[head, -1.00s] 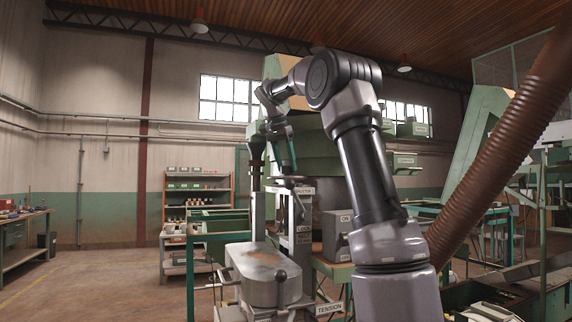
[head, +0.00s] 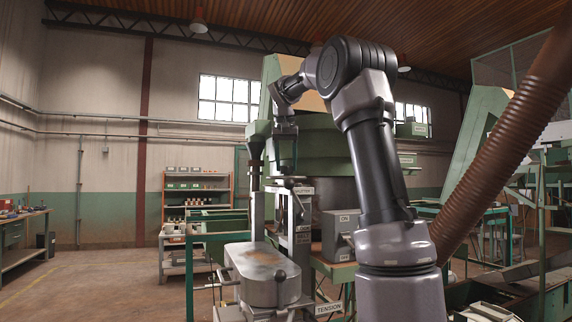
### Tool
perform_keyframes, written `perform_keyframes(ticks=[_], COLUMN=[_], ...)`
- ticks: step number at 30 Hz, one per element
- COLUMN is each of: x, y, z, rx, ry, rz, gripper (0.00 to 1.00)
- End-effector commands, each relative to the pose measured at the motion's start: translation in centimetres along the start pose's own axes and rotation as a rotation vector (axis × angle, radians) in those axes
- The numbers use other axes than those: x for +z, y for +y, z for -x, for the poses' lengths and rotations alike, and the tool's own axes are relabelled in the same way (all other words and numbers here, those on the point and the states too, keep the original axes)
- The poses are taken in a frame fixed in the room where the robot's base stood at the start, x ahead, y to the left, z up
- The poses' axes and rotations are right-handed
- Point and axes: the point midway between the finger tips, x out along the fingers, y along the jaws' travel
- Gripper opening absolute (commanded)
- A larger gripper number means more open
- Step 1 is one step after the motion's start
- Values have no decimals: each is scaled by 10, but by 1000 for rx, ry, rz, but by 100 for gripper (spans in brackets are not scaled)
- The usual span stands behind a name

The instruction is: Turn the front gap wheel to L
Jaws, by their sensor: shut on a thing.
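My gripper (head: 287,158) points down over the machine in the middle of the head view, left of my upper arm. It is small and dark at this distance. Its fingertips are shut on a small dark part (head: 290,178) at the top of the machine, just above the SHUTTER label. I cannot tell whether this part is the front gap wheel. No wheel mark or letter L can be read, and the front gap wheel cannot be made out for certain.
A grey rounded machine bed (head: 262,262) with a ball-ended lever (head: 281,275) stands below. A LOCK label (head: 303,228), a TENSION label (head: 328,308) and an ON box (head: 340,235) are near. A brown ribbed hose (head: 500,155) crosses at right. Floor at left is clear.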

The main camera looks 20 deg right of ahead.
Motion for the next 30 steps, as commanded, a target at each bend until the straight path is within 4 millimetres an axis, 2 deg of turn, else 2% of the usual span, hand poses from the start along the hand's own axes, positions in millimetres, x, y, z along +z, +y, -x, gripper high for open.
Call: perform_keyframes(ticks=[13, 14, 15, 16, 26, 30], x=[0, 0, 0, 0, 0, -1], y=[0, 0, 0, 0, 0, 0], z=[0, 0, 0, 0, 2, 17], rx=[-4, -4, -4, -4, -4, -6], ry=[0, 0, 0, 0, 0, 3], rz=[10, 10, 10, 9, 9, 9], gripper=[0, 64, 80, 83, 83, 83])
